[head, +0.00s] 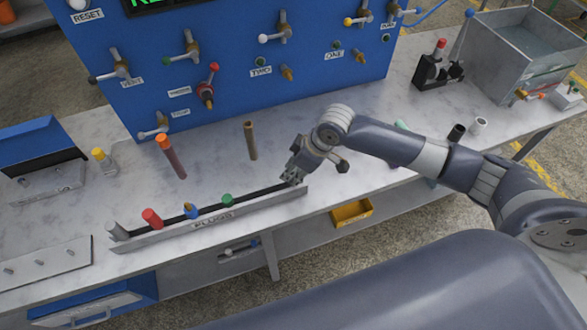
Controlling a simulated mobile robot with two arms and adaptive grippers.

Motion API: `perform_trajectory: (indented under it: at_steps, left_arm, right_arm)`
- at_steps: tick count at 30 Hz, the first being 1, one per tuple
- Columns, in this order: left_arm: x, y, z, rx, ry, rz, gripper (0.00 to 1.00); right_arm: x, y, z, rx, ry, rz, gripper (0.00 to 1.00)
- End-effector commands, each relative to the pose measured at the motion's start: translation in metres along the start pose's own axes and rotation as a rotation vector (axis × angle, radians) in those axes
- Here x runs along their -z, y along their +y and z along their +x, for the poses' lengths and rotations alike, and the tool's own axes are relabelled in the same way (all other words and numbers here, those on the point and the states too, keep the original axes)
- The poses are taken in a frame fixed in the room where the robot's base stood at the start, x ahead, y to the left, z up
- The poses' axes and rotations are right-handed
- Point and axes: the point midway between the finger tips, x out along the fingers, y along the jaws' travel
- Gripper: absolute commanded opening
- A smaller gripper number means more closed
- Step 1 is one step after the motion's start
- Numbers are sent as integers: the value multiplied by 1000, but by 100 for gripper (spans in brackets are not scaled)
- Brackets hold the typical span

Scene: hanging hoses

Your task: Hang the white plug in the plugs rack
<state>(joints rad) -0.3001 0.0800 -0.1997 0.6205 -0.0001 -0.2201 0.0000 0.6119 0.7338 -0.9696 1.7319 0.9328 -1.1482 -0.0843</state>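The plugs rack (212,223) is a long, low metal rail labelled PLUGS along the front of the bench. A red plug (152,217), a blue plug (190,210) and a green plug (227,200) sit in it. A grey cylinder (118,231) is at its left end. My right gripper (292,177) points down at the rack's right end. Its fingers are small and dark, and I cannot see whether they hold anything. A white hollow cylinder (478,125) stands at the bench's right; I cannot tell whether it is the white plug. My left gripper is not in view.
A blue panel (225,60) with several valves stands behind the bench. An orange-topped tube (170,157) and a brown tube (250,140) stand behind the rack. A black cylinder (456,133) and a metal tank (520,50) are at right.

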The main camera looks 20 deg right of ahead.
Motion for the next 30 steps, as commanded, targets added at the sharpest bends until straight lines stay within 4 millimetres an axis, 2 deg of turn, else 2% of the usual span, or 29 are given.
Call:
perform_trajectory:
  at_steps: [30]
  left_arm:
    - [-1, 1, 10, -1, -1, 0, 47]
  right_arm:
    - [-10, 0, 24, 0, 0, -1, 0]
